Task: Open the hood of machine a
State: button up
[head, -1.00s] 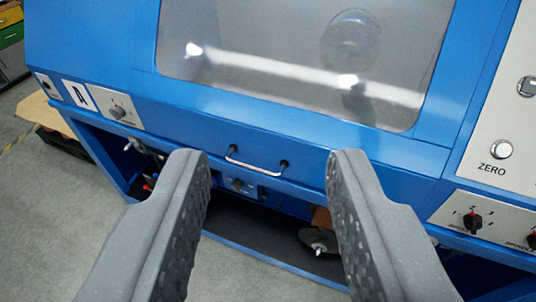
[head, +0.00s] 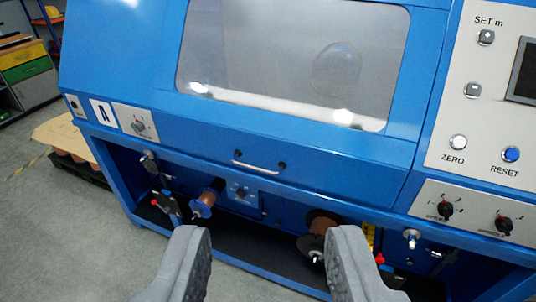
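The hood (head: 270,150) of the blue machine is a slanted blue panel with a large clear window (head: 285,65). It looks shut. The hood's handle (head: 258,166), a short metal bar on two dark mounts, is on the lower front edge. My gripper (head: 268,245) is open and empty, with its two grey fingers wide apart at the bottom of the view. The fingertips appear below the handle in the picture and do not touch it. Nothing covers the handle.
The open bay under the hood holds a copper-coloured spool (head: 206,199) and another dark-flanged spool (head: 315,238). A control panel (head: 480,120) with buttons and knobs is at the right. A pallet with cardboard (head: 70,140) stands at the left. Grey floor (head: 60,225) is clear at the lower left.

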aim_at(374, 168)
jog(key=u, duration=0.15)
jog(key=i, duration=0.9)
jog(key=k, duration=1)
jog(key=z, duration=0.85)
jog(key=i, duration=1.25)
jog(key=u, duration=0.1)
